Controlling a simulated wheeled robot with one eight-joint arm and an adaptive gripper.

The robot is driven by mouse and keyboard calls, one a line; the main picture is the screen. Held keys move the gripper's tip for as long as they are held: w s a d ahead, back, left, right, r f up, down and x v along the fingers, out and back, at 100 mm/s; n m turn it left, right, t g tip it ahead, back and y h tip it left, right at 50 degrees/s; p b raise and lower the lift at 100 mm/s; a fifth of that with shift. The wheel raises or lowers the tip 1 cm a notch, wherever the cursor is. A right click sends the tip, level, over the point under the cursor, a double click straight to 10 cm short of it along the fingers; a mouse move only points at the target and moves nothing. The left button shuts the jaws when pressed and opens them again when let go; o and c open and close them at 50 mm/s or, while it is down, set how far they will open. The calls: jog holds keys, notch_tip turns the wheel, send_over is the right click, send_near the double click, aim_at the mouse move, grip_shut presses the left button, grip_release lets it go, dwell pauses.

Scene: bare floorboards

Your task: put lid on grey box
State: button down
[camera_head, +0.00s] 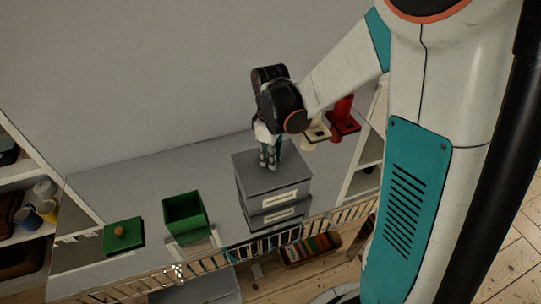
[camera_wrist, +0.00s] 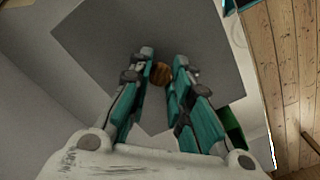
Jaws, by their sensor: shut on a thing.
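The grey box (camera_head: 274,203) stands on the grey counter, with pale label plates on its front. The flat square grey lid (camera_head: 290,160) is over the top of the box. I cannot tell whether it rests fully on the rim. In the wrist view the lid (camera_wrist: 205,50) fills the upper middle, with a round wooden knob (camera_wrist: 160,75) between the fingers. My gripper (camera_head: 268,163) points down from above and is shut on the knob; its fingers also show in the wrist view (camera_wrist: 161,78). The knob is hidden in the head view.
An open green box (camera_head: 185,214) and a green lid with a wooden knob (camera_head: 123,235) are to the left on the counter. A red item (camera_head: 343,118) and a cream item (camera_head: 317,131) stand behind right. A rail (camera_head: 250,245) runs along the front; shelves (camera_head: 25,190) are at left.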

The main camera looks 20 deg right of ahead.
jog(key=shift+f+b, duration=0.35)
jog(key=shift+f, duration=0.05)
dwell(0.4)
jog(key=c, duration=1.4)
grip_release()
jog(key=o, duration=0.5)
jog(key=shift+r, duration=0.2)
jog(key=shift+r+p, duration=2.5)
jog(key=shift+r, duration=0.85)
